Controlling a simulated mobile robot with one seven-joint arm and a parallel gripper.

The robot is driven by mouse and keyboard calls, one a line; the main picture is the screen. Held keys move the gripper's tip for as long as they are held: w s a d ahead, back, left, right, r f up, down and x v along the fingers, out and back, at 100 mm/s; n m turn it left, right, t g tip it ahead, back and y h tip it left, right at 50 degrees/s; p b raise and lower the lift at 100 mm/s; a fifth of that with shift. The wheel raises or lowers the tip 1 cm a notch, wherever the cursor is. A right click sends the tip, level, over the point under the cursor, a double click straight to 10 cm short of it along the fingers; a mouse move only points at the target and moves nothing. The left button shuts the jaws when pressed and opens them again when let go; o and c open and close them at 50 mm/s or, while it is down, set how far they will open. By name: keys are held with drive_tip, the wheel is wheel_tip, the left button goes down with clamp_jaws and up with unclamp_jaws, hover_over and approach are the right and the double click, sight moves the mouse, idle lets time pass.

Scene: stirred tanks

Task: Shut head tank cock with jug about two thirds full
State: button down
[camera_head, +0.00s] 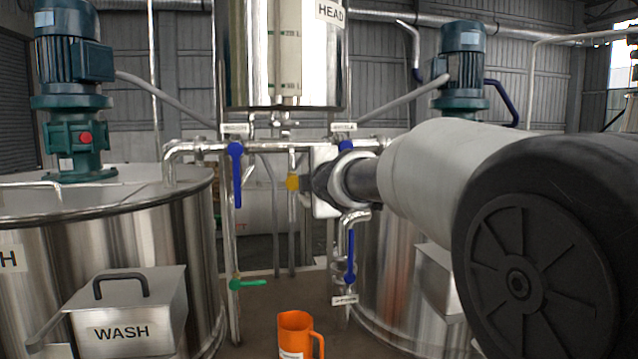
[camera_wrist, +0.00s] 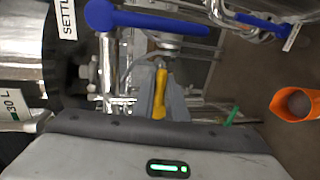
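The head tank (camera_head: 240,60), labelled HEAD, hangs at top centre in the head view. Below it, a yellow cock handle (camera_head: 293,182) sits on a short drop pipe. In the wrist view this yellow handle (camera_wrist: 160,95) lies between the grey fingers of my gripper (camera_wrist: 163,105). I cannot tell whether they press on it. In the head view my gripper (camera_head: 312,184) is at the handle's right, its fingers hardly visible. An orange jug (camera_head: 296,330) stands upright low in the middle. The wrist view shows something brownish-grey inside the jug (camera_wrist: 275,103); its level is unclear.
Blue levers hang at the left (camera_head: 236,170), at the right (camera_head: 346,147) behind my arm, and lower down (camera_head: 350,255). A green lever (camera_head: 250,283) points right, above and left of the jug.

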drive_tip(key=shift+d+f+m+p, duration=0.15)
drive_tip(key=shift+f+m+p, duration=0.05)
drive_tip(key=shift+m+p, duration=0.7)
drive_tip(key=m, duration=0.1)
drive_tip(key=f+m+y+p, duration=0.1)
drive_tip(key=shift+s+a+f+m, duration=0.1)
drive_tip(key=shift+a+f+m, duration=0.15)
drive_tip(key=shift+a+m, duration=0.1)
drive_tip(key=c, duration=1.8)
unclamp_jaws()
drive_tip(key=shift+o, duration=0.2)
drive_tip(key=p+v, duration=0.1)
drive_tip(key=v, duration=1.6)
drive_tip(key=shift+d, duration=0.3)
drive_tip(key=shift+s+r, duration=0.1)
